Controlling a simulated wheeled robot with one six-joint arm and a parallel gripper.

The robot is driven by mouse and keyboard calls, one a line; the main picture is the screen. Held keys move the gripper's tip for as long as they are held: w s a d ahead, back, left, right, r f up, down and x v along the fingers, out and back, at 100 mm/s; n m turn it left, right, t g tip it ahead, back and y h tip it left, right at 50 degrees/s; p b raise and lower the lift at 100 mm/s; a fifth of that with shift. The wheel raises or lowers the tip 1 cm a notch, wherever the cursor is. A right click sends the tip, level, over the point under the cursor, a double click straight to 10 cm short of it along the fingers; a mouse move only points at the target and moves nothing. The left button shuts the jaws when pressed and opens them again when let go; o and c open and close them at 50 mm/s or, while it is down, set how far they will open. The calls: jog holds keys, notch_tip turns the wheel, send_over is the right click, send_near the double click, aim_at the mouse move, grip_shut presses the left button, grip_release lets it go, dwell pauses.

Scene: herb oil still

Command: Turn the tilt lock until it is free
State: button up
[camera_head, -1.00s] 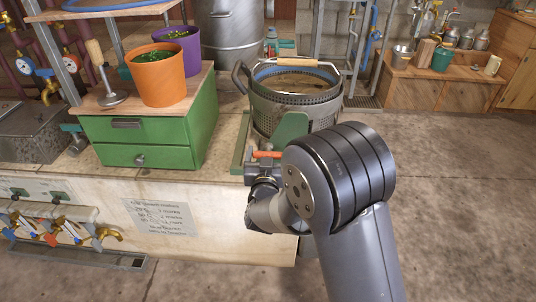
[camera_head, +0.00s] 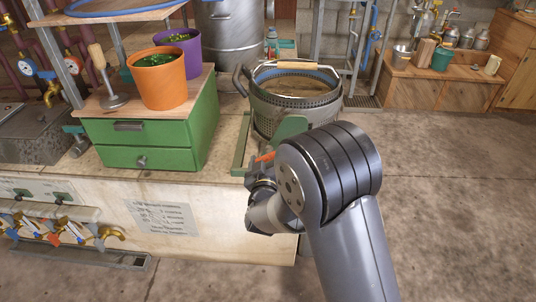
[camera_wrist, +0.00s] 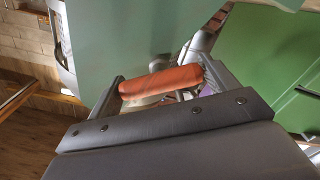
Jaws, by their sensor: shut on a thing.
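The tilt lock is an orange-red handle (camera_head: 265,157) at the front of the green stand (camera_head: 290,127) that carries the perforated basket pot (camera_head: 295,112). In the wrist view the handle (camera_wrist: 160,82) lies across between my gripper's (camera_wrist: 162,88) two fingers, which are shut on it. In the head view my gripper (camera_head: 264,166) is at the handle, partly hidden by my own wrist. The handle is tilted in the head view, its right end higher. The lock's pivot is mostly hidden.
A green drawer chest (camera_head: 155,130) stands to the left, with an orange pot (camera_head: 160,82) and a purple pot (camera_head: 185,48) of herbs on it. The floor (camera_head: 450,200) at right is clear.

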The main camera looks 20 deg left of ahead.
jog(key=n+p, duration=0.2)
jog(key=n, duration=0.4)
jog(key=shift+n, duration=0.3)
jog(key=n+p, duration=0.2)
jog(key=n, duration=0.3)
jog(key=shift+f, duration=0.15)
jog(key=shift+n, duration=0.4)
jog(key=o, duration=0.9)
jog(key=p+v, duration=0.1)
jog(key=v, duration=1)
jog(key=shift+w+a, duration=0.1)
jog(key=shift+a, duration=0.05)
